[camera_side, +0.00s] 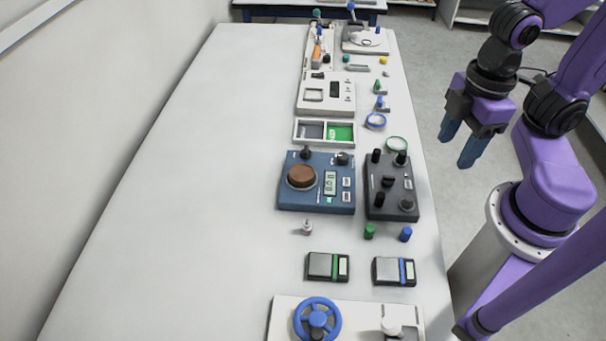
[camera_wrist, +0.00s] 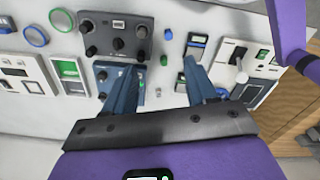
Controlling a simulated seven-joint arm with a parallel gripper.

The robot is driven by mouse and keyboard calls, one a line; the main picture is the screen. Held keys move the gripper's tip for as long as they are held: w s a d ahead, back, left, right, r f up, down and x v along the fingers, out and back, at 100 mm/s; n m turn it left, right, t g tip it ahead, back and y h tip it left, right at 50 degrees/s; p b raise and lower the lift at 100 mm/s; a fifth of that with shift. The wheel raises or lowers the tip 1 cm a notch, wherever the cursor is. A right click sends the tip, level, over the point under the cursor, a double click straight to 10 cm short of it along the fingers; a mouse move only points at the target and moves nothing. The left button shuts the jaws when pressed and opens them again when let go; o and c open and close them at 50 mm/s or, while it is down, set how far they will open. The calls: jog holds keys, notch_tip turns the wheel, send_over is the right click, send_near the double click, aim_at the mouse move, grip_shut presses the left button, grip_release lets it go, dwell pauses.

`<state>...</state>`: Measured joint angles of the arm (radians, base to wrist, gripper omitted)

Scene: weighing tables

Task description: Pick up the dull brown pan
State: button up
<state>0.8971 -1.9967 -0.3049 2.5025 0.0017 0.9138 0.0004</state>
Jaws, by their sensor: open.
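The dull brown pan (camera_side: 301,177) is a round, brown disc on the left part of a blue weighing device (camera_side: 317,202) with a small display. I cannot make out the pan in the wrist view, where my gripper covers part of that area. My gripper (camera_side: 459,147) is open and empty. In the side view it hangs to the right of the table edge, well apart from the pan. Its two blue fingers also show in the wrist view (camera_wrist: 163,75), pointing toward the devices with a gap between them.
A dark grey knobbed box (camera_side: 391,190) stands right of the blue device. A green and grey tray (camera_side: 324,131) lies behind it. Two small scales (camera_side: 327,267) (camera_side: 394,271) and a blue handwheel (camera_side: 317,319) are in front. The table's left side (camera_side: 190,170) is clear.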

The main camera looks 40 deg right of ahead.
dwell(0.3)
jog(key=o, duration=0.6)
jog(key=shift+o, duration=0.2)
jog(key=m, duration=1)
send_over(301, 172)
jog(key=f, duration=1.3)
jog(key=shift+s+d+f, duration=0.15)
jog(key=shift+s+f, duration=0.05)
jog(key=shift+f, duration=0.2)
jog(key=shift+w+f, duration=0.15)
jog(key=shift+f, duration=2.95)
